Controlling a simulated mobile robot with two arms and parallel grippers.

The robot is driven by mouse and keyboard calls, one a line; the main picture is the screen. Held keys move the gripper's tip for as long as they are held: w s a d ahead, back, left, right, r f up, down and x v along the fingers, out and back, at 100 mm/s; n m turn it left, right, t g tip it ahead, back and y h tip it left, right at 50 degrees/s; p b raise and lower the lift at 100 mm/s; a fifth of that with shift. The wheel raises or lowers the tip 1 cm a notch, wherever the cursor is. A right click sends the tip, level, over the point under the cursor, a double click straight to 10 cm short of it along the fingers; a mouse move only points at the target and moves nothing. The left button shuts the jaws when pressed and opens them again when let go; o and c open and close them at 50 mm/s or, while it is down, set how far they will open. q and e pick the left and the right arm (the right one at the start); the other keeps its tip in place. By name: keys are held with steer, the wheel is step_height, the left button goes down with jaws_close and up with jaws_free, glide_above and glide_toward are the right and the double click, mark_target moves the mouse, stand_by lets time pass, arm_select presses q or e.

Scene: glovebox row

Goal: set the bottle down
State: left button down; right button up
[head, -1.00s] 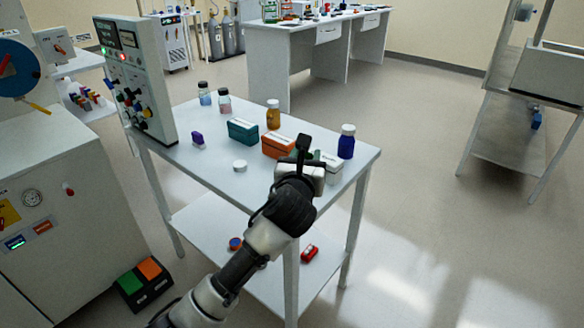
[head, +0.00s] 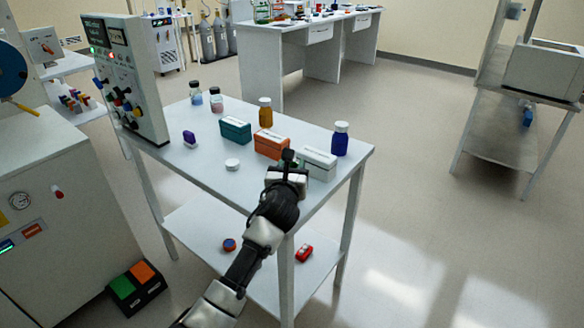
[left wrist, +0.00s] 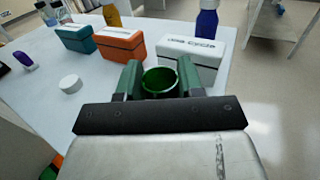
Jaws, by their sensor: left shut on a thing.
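My left gripper (head: 286,168) is over the near right part of the white table (head: 205,166), in front of the white box. In the left wrist view the gripper (left wrist: 160,82) is shut on a round green bottle (left wrist: 161,84), seen from above with its dark open top between the two fingers. Its lower part is hidden by the gripper, so I cannot tell whether it touches the table. In the head view the gripper mostly hides it. My right gripper is in neither view.
A white box (head: 318,163), orange box (head: 271,144) and teal box (head: 236,130) stand in a row beyond the gripper. Blue (head: 340,140) and amber (head: 265,113) bottles stand behind. A white round lid (head: 232,165) lies left. The table's front edge is close.

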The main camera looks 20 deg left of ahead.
arm_select(q)
steer(key=c, duration=0.7)
jaws_free()
steer(key=shift+r, duration=0.1)
steer(key=s+d, duration=0.1)
steer(key=s, duration=1.1)
steer(key=shift+d+p, duration=0.2)
steer(key=shift+p, duration=0.1)
